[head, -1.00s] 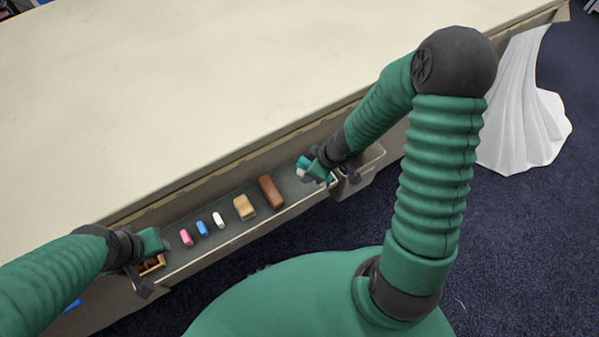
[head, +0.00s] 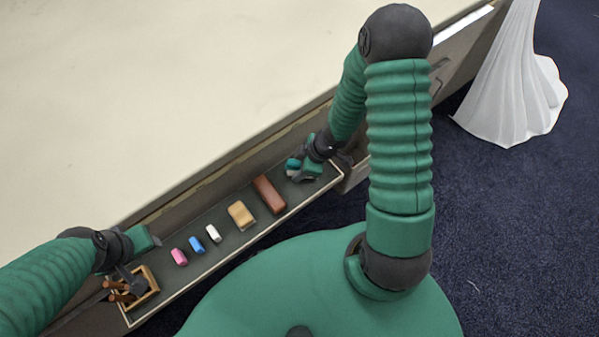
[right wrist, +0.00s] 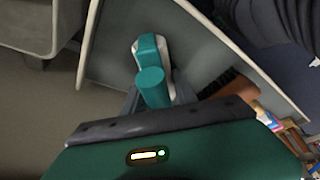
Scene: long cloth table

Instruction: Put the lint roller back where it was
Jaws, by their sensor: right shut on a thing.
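The lint roller (right wrist: 152,88) has a teal handle and a teal-and-white head in the right wrist view. My right gripper (head: 301,168) is shut on it at the right end of the long dark tray (head: 215,257). In the head view only a small teal part of the roller (head: 292,163) shows beside the fingers. I cannot tell whether the roller touches the tray floor. My left gripper (head: 143,257) looks open, its fingers apart, over the tray's left end by a small wooden box (head: 150,284).
In the tray lie a brown block (head: 269,194), a tan block (head: 241,215) and small white (head: 213,233), blue (head: 197,244) and pink (head: 179,257) pieces. The pale table (head: 180,90) lies behind. A white draped cloth (head: 510,90) hangs at the right.

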